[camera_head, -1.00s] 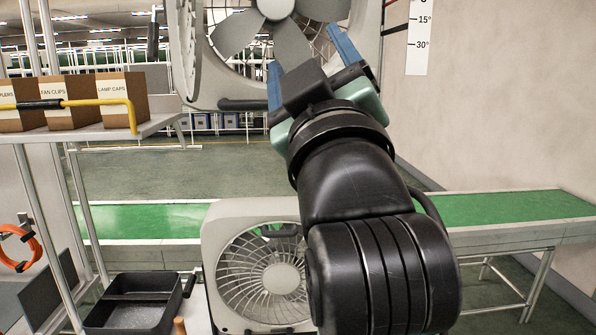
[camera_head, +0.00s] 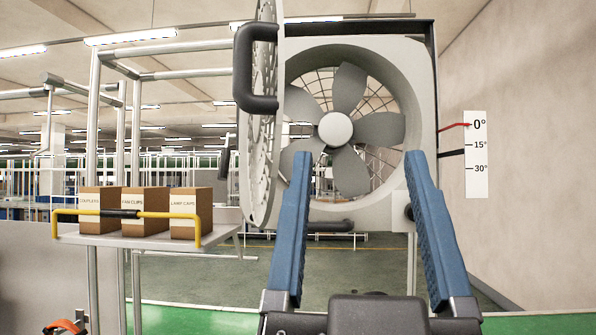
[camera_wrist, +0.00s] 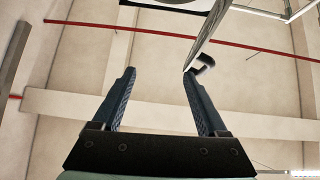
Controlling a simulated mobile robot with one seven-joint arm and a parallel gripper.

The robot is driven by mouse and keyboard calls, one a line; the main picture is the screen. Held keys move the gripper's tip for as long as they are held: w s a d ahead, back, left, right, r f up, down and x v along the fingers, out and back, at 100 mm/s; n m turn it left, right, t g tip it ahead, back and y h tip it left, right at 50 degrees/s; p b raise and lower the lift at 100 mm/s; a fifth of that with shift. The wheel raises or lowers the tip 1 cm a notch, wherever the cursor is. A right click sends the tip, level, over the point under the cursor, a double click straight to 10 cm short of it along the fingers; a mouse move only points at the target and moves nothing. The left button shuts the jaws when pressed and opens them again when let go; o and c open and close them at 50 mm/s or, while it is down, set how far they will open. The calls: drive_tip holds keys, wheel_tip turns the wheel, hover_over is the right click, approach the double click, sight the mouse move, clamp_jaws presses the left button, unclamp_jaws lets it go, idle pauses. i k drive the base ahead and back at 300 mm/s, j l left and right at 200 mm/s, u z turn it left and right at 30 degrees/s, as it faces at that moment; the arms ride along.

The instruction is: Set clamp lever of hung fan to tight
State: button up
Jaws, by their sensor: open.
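The hung fan (camera_head: 336,130) fills the upper middle of the head view, in a pale square housing under a dark bracket. Its front grille (camera_head: 262,120) stands swung open at the left, edge-on, with a black handle (camera_head: 252,68). A red pointer (camera_head: 454,127) at the fan's right is near 0° on the scale, with a black rod (camera_head: 451,153) below it. A dark round knob (camera_head: 409,212) shows beside my right finger; I cannot tell which part is the clamp lever. My gripper (camera_head: 358,158) is open and empty, its fingers in front of the fan; it also shows in the wrist view (camera_wrist: 158,73).
A white angle scale (camera_head: 477,155) is on the right wall. The wrist view shows a wall with a red pipe (camera_wrist: 100,27).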

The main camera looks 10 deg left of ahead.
sight(225, 154)
drive_tip(key=i+j+z, duration=0.2)
drive_tip(key=j, duration=1)
drive_tip(key=i+j+z, duration=0.2)
drive_tip(key=j, duration=1)
drive_tip(key=j+z, duration=0.2)
drive_tip(key=j, duration=1)
